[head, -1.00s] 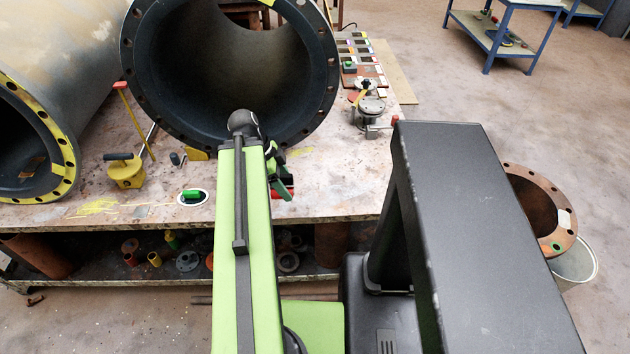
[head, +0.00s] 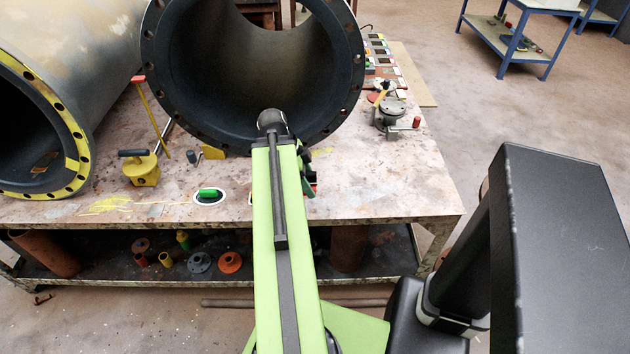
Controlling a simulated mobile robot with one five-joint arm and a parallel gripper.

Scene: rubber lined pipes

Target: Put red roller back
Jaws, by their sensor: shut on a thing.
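My gripper (head: 309,182) is partly hidden behind my green arm, above the front part of the workbench. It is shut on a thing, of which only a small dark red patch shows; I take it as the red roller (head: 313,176). A green roller (head: 209,191) lies on a white oval spot near the bench's front edge, left of my arm. A sliver of another pale spot (head: 250,199) shows just left of my arm; the arm hides the rest.
A large dark flanged pipe (head: 155,75) lies on the workbench (head: 400,200) behind my gripper. A yellow-rimmed pipe (head: 75,150) is at left. A yellow tool (head: 141,170) and a round metal fixture (head: 390,112) stand on the bench. The shelf below holds several small parts.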

